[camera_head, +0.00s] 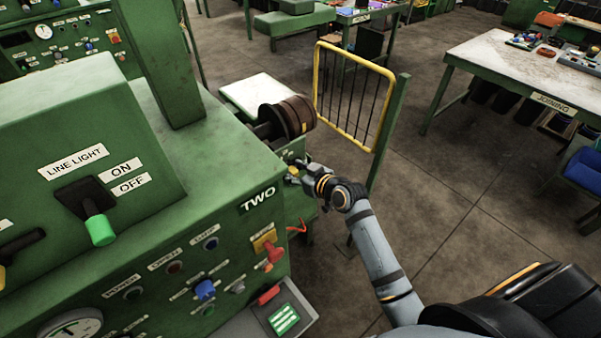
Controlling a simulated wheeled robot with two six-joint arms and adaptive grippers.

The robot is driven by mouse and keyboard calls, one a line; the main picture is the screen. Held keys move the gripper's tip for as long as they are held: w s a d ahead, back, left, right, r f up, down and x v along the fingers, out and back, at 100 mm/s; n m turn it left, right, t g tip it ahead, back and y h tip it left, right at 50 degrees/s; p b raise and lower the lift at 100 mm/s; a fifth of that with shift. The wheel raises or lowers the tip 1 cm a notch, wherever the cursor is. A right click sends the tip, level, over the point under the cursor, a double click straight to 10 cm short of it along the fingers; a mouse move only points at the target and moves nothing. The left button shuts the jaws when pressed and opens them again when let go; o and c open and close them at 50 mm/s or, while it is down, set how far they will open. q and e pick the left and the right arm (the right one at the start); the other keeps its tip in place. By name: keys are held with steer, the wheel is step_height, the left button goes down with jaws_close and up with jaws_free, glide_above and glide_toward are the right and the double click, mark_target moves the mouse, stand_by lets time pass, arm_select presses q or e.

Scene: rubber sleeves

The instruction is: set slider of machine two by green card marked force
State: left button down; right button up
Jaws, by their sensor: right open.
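Machine two (225,155) is the large green cabinet at left, with a "TWO" label (257,201) on its front edge. A green card (284,320) with white lines lies on a grey ledge at the machine's lower front; its writing is too small to read. I cannot tell which control is the slider. My right gripper (291,172) is open at the machine's right end, just below a brown roller (287,117). Whether it touches anything there is unclear. My left gripper is out of view.
A lever with a green knob (99,229) stands beside "LINE LIGHT". A yellow gate (353,95) stands behind my right arm. Open floor lies right, before the "JOINING" table (480,52).

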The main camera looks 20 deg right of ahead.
steer(key=v, duration=1.1)
steer(key=shift+s+d, duration=0.2)
steer(key=shift+r, duration=0.15)
